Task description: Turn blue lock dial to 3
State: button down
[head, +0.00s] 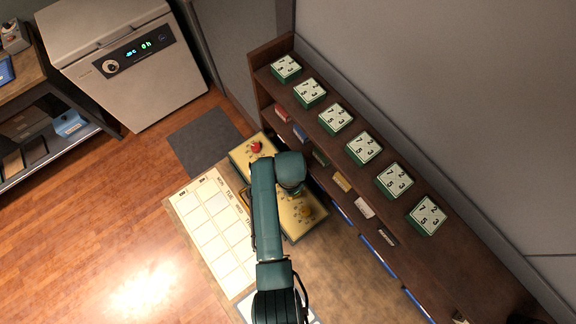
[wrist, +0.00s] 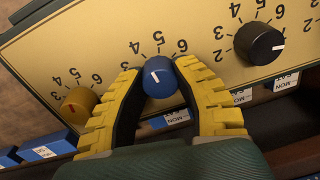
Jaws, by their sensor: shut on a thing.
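The blue lock dial (wrist: 158,77) sits on a yellow panel (wrist: 110,50) in the wrist view. Printed numbers curve around its far side, with 4, 5 and 6 readable. A short white mark on its face seems to slant toward the upper left; I cannot tell exactly which number it meets. My gripper (wrist: 156,72) has its yellow ribbed fingers on either side of the blue dial, shut on it. In the head view my arm covers the blue dial; the panel (head: 291,229) shows beside the arm.
The head view shows a red dial (head: 256,146) on the panel. A dark shelf (head: 462,246) with several numbered blocks (head: 364,147) stands to the right.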

jog(key=n+p, duration=0.1)
jog(key=n, duration=0.4)
jog(key=shift+n, duration=0.3)
jog(key=n, duration=0.5)
jog(key=shift+f+g+p, duration=0.15)
jog(key=shift+g+p, duration=0.15)
jog(key=shift+p, duration=0.1)
jog(key=c, duration=0.7)
grip_release()
notch_tip(320, 180, up, 12)
jog(key=shift+d, duration=0.3)
